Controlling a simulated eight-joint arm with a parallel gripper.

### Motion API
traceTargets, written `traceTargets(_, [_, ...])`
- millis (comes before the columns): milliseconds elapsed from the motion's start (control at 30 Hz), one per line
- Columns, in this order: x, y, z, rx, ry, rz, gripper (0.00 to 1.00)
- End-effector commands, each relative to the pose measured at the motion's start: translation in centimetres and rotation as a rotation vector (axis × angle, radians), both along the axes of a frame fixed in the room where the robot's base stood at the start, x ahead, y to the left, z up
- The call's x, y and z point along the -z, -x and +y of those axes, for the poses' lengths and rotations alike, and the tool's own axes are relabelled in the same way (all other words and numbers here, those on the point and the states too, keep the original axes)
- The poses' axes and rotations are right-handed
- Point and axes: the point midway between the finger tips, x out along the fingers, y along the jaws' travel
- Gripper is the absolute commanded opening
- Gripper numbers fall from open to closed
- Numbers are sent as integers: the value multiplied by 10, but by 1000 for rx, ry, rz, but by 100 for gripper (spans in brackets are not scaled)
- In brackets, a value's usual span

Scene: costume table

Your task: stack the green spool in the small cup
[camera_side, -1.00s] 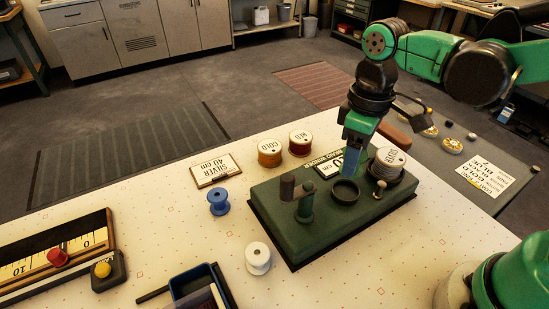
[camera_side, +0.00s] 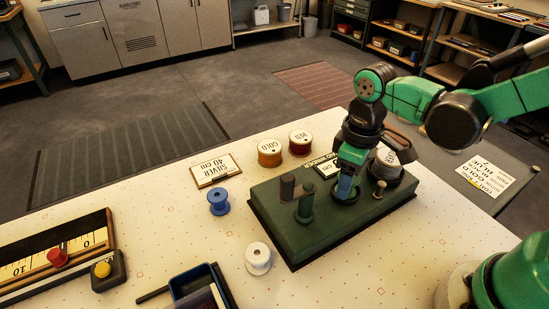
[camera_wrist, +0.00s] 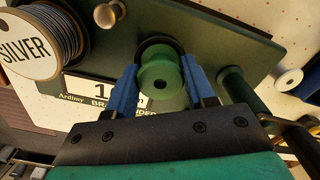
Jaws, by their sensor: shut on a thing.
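The green spool (camera_wrist: 161,82) sits between the two blue fingers of my gripper (camera_wrist: 160,65) in the wrist view, and the fingers are shut on it. The dark rim of the small cup (camera_wrist: 158,41) shows just beyond the spool's far edge. In the side view my gripper (camera_side: 345,192) is down at the cup's place on the dark green base (camera_side: 305,239). There the fingers mostly hide the cup and the spool. I cannot tell how deep the spool is in the cup.
A silver wire spool (camera_side: 389,167) stands close to my gripper, on the base. An upright post with a crank (camera_side: 304,203) and a small knobbed pin (camera_side: 379,189) rise from the base. Blue (camera_side: 218,201) and white (camera_side: 258,258) spools stand on the table.

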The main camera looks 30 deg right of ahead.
Motion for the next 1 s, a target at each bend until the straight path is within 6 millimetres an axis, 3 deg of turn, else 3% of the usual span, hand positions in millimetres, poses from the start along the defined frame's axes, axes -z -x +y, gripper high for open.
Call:
traceTargets(33, [1, 0, 0, 0, 0, 0, 51])
traceTargets(133, [1, 0, 0, 0, 0, 0, 79])
traceTargets(567, [-5, 0, 0, 0, 0, 0, 80])
traceTargets(767, [-29, 0, 0, 0, 0, 0, 80])
traceTargets(1000, [-71, 1, 0, 0, 0, 0, 80])
